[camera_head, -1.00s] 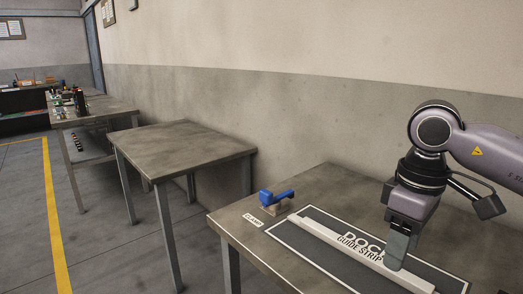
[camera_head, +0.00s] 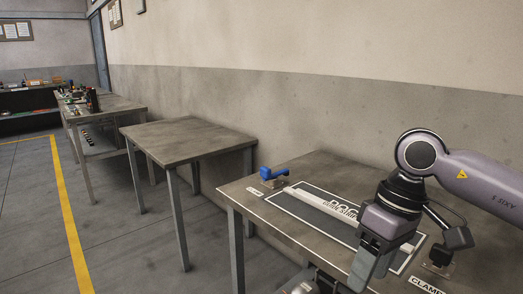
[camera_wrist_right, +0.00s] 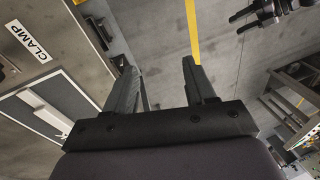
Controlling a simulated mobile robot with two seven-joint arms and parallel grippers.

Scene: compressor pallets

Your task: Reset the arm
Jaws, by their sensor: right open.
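My right gripper (camera_head: 362,275) hangs at the front edge of the near table (camera_head: 235,197), jaws pointing down. In the right wrist view (camera_wrist_right: 160,75) its two fingers are apart with nothing between them. The white guide strip (camera_head: 318,203) lies on the dark dock panel (camera_head: 300,208), partly hidden behind my right arm. A blue-handled clamp (camera_head: 272,176) stands at the panel's far left corner. Another clamp (camera_head: 437,257) sits at the right, beside a "CLAMP" label (camera_head: 427,287). My left gripper cannot be made out.
An empty table (camera_head: 190,138) stands to the left, across a gap. Farther back is a table (camera_head: 120,105) with several small items. A wall runs behind the tables. The floor (camera_head: 120,250) at left is clear, with a yellow line (camera_head: 68,215).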

